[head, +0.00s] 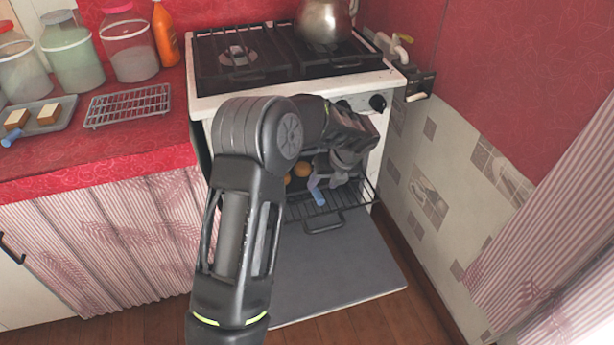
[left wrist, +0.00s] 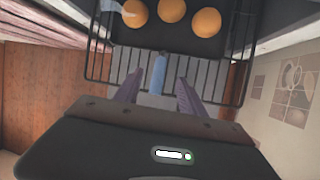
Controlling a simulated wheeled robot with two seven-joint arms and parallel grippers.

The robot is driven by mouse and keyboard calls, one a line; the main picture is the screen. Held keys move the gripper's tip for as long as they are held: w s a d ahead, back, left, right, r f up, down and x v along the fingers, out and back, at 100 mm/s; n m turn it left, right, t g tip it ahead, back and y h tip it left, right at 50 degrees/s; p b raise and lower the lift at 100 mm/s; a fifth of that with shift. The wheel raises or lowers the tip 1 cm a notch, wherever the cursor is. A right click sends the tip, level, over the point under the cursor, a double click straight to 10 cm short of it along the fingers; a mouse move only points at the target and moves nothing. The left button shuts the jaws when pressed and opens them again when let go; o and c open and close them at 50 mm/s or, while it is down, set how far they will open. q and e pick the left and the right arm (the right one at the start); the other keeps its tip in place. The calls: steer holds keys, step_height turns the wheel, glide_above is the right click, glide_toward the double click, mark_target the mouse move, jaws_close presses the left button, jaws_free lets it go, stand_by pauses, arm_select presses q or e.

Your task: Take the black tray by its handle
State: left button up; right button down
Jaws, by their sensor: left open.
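The black tray (left wrist: 165,42) lies on the wire rack inside the open oven, with several round orange-brown buns (head: 302,169) on it. In the left wrist view three buns (left wrist: 171,10) show. Its light blue handle (left wrist: 158,72) points out toward me and also shows in the head view (head: 316,190). My left gripper (left wrist: 157,84) is open, its two fingers on either side of the handle's line. The handle appears between or just beyond the fingertips, with gaps on both sides. My left forearm hides much of the tray in the head view. My right gripper is not in view.
The oven rack (head: 350,196) sticks out over the lowered oven door (head: 340,265). A tiled wall (head: 430,190) stands close on the right. A pot (head: 323,22) is on the stove top. The left counter holds jars, a cooling rack (head: 128,104) and a grey tray (head: 60,118).

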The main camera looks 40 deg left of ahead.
mark_target(317, 190)
arm_select(q)
steer(key=shift+x, duration=0.95)
steer(key=shift+b+x, duration=0.7)
steer(key=shift+x, duration=1.9)
steer(key=shift+a, duration=0.1)
steer(key=shift+r, duration=0.1)
steer(key=shift+c, duration=0.5)
jaws_close()
